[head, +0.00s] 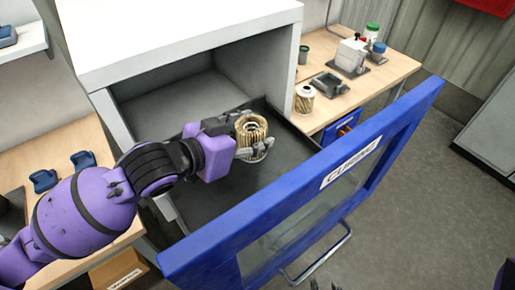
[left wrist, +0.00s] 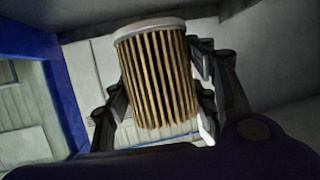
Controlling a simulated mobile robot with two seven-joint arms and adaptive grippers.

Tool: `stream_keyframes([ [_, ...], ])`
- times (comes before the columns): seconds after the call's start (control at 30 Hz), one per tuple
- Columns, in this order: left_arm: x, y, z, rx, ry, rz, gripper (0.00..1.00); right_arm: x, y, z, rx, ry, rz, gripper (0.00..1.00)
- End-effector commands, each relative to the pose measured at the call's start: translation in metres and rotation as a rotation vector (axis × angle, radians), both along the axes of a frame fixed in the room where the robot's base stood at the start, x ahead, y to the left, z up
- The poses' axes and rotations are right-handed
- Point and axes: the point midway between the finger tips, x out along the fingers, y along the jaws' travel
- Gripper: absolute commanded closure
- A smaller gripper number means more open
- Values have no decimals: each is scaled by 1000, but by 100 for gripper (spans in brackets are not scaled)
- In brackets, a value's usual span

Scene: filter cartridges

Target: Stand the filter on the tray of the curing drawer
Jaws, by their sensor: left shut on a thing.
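The filter (head: 252,128), a tan pleated cartridge with a pale end ring, is held roughly upright over the dark tray (head: 225,195) of the pulled-out curing drawer. My left gripper (head: 256,146) is shut on its sides. In the left wrist view the filter (left wrist: 158,80) sits between the two dark fingers, with its pale end ring at the top. I cannot tell whether its base touches the tray. The drawer's blue front (head: 300,205) carries a CURING label.
The white cabinet (head: 180,40) stands over the back of the drawer. Another filter (head: 304,98), a dark holder (head: 330,85) and several small containers stand on the wooden bench at the right. Blue holders (head: 83,160) lie on the left bench. The tray around the held filter looks bare.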

Motion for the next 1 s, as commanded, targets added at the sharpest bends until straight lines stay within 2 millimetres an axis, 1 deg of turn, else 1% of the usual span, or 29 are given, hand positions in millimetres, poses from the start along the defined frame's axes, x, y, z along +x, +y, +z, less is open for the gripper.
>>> stream_keyframes([
  [0.03, -7, -7, -10, 12, 3, -80, 73, -2, 0, -4, 0, 5, -1, 60],
  [0.1, -17, -16, -16, 10, 2, -175, 73, -2, -1, -5, -2, 5, -2, 60],
  [0.2, -27, -18, -22, 8, 1, -265, 73, -3, -3, -7, -5, 8, -3, 60],
  [0.3, -31, -16, -23, 4, 0, -312, 73, -5, -4, -10, -8, 12, -4, 60],
  [0.47, -33, -12, -24, -1, -1, -335, 73, -5, -5, -10, -8, 12, -5, 60],
  [0.63, -33, -12, -30, -3, 1, -336, 73, -7, -5, -12, -10, 15, -5, 60],
  [0.77, -33, -12, -40, -4, 3, -336, 73, -12, -7, -18, -13, 24, -6, 60],
  [1.0, -34, -12, -64, -4, 5, -335, 73, -19, -13, -30, -24, 34, -11, 60],
])
